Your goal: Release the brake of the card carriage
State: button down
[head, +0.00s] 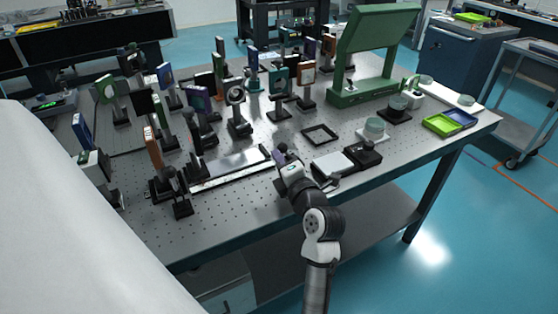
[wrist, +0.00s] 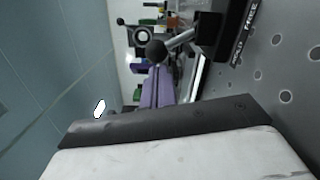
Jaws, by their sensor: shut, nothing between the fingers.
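A black block (wrist: 221,28) with white lettering that seems to read HOLD and FREE stands at the upper right of the wrist view. A metal lever (wrist: 180,41) runs out of it to the left and ends in a dark ball knob (wrist: 156,50). I cannot tell which word the lever is set to. My gripper (head: 281,150) is at the right end of the pale rail (head: 232,170) in the head view. Its purple fingers (wrist: 156,84) are shut and empty, close to the knob in the wrist view; contact is unclear. The arm hides the block's surroundings in the head view.
Several optics on posts crowd the perforated table (head: 235,205) left of and behind my gripper. A black box (head: 364,153) and a white-topped box (head: 332,165) stand close on the right. A black square frame (head: 320,134) lies behind. A green stand (head: 365,92) is farther back.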

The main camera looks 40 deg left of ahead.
jog(key=shift+w+d+r+m, duration=0.1)
jog(key=shift+w+r+m, duration=0.1)
jog(key=shift+m, duration=0.1)
jog(key=m, duration=0.1)
jog(key=w+r+m+b, duration=0.1)
jog(key=m, duration=0.1)
jog(key=shift+w+d+r, duration=0.1)
jog(key=shift+w+d, duration=0.05)
jog(key=shift+d, duration=0.15)
jog(key=m, duration=0.1)
jog(key=w+m, duration=0.1)
jog(key=m, duration=0.1)
jog(key=shift+w+d+r+m, duration=0.35)
jog(key=shift+r+m, duration=0.05)
jog(key=shift+s+d, duration=0.1)
jog(key=shift+d, duration=0.05)
